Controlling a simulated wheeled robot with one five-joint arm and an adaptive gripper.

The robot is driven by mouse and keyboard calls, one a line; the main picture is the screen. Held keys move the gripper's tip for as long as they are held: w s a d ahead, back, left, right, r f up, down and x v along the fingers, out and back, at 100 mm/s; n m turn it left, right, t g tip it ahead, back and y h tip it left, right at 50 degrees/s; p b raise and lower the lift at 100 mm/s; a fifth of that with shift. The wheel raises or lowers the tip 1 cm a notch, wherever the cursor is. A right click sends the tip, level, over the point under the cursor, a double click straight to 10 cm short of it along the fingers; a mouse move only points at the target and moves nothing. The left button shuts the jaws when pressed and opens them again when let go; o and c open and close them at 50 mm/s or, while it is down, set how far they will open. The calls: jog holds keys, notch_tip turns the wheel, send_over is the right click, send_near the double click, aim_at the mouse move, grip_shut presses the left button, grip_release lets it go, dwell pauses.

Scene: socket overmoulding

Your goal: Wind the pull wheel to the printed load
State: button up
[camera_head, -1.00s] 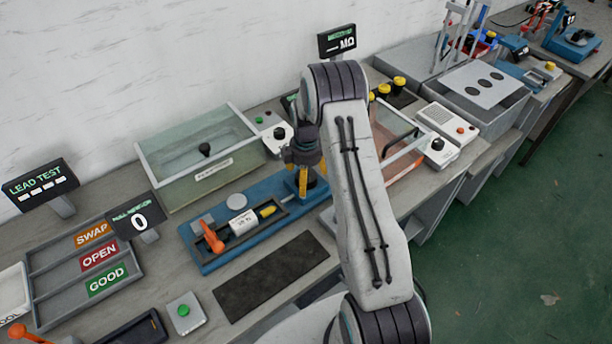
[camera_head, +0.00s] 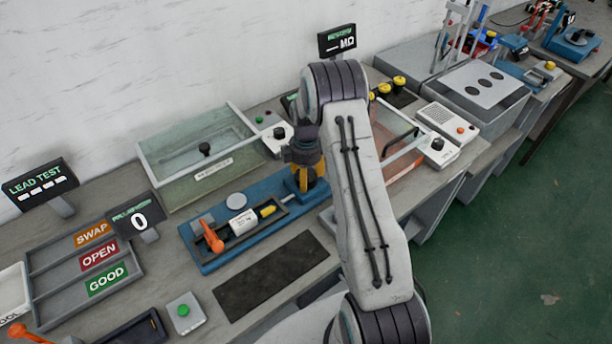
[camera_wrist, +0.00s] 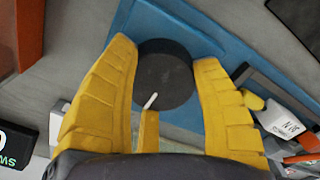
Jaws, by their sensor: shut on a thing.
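The pull wheel (camera_wrist: 165,78) is a dark round knob with a white pointer mark, at the right end of the blue pull rig (camera_head: 213,262). My gripper (camera_wrist: 165,62) has its yellow fingers on either side of the wheel, shut on it. In the head view my gripper (camera_head: 309,178) is at the rig's right end and hides most of the wheel. A white block (camera_head: 243,222) with a printed load sits on the rig; it also shows in the wrist view (camera_wrist: 285,120), its print too small to read surely. The pull display (camera_head: 137,216) reads 0.
An orange lever (camera_head: 212,237) stands at the rig's left end. A glass-lidded tank (camera_head: 182,187) is behind the rig, a dark mat (camera_head: 270,277) in front. A sorting tray (camera_head: 50,312) lies left, with a green-button box (camera_head: 184,311) near it.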

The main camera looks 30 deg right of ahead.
jog(key=shift+f, duration=0.15)
jog(key=m+b, duration=0.2)
jog(key=shift+f+m+b, duration=0.15)
jog(key=shift+m+b, duration=0.15)
jog(key=shift+m, duration=0.1)
jog(key=m+b, duration=0.3)
jog(key=m, duration=0.2)
jog(key=m+b, duration=0.2)
jog(key=m, duration=0.3)
jog(key=shift+s, duration=0.1)
jog(key=shift+m+b, duration=0.45)
jog(key=shift+m, duration=1.55)
jog(key=o, duration=1.3)
jog(key=shift+r, duration=0.2)
jog(key=shift+c, duration=0.2)
jog(key=shift+r, duration=0.1)
